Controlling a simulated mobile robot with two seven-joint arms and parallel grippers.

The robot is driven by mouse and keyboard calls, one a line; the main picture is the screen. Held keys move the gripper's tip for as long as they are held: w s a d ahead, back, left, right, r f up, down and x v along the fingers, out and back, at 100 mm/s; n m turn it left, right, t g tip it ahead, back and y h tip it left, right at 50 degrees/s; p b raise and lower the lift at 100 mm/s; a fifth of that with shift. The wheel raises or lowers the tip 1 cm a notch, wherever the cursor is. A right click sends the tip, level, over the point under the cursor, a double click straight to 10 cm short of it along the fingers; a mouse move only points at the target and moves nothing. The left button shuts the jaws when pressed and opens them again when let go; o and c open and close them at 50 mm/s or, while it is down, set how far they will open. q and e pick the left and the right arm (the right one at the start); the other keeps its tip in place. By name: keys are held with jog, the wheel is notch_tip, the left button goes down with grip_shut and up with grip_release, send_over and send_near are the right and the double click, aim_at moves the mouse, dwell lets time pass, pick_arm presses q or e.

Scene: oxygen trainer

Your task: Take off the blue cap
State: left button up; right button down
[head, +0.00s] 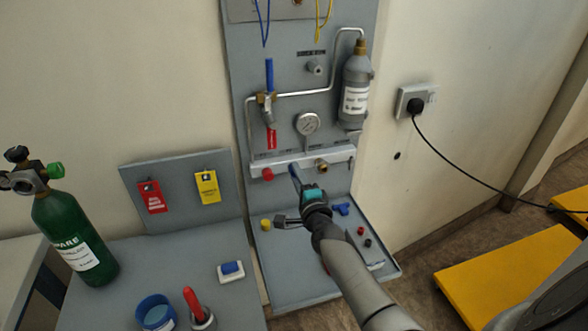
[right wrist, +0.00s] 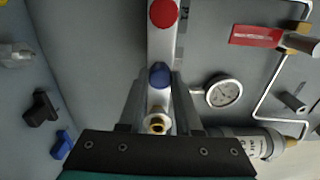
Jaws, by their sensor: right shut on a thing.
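The blue cap (head: 294,171) is on the front of the pale manifold bar (head: 341,154), between a red cap (head: 267,174) and a bare brass port (head: 321,165). My right gripper (head: 298,179) reaches up to it from the front and is shut on it. In the right wrist view the blue cap (right wrist: 159,75) sits between the fingertips (right wrist: 158,82), in line with the red cap (right wrist: 163,12) and the brass port (right wrist: 157,123). I cannot tell whether it is still seated. My left gripper is not in view.
A pressure gauge (head: 307,123) and a grey bottle (head: 355,90) are on the panel above. Small loose parts, including a blue fitting (head: 341,209), lie on the shelf below. A green cylinder (head: 75,235) stands at left. A red-handled item (head: 194,304) is at the front.

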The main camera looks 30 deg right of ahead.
jog(key=n, duration=0.2)
jog(key=shift+n+p, duration=0.3)
jog(key=shift+n, duration=0.1)
jog(key=n+p, duration=0.1)
jog(key=n, duration=0.2)
jog(key=shift+f, duration=0.1)
jog(key=shift+n, duration=0.3)
jog(key=n+p, duration=0.1)
jog(key=n, duration=0.2)
jog(key=shift+n, duration=0.3)
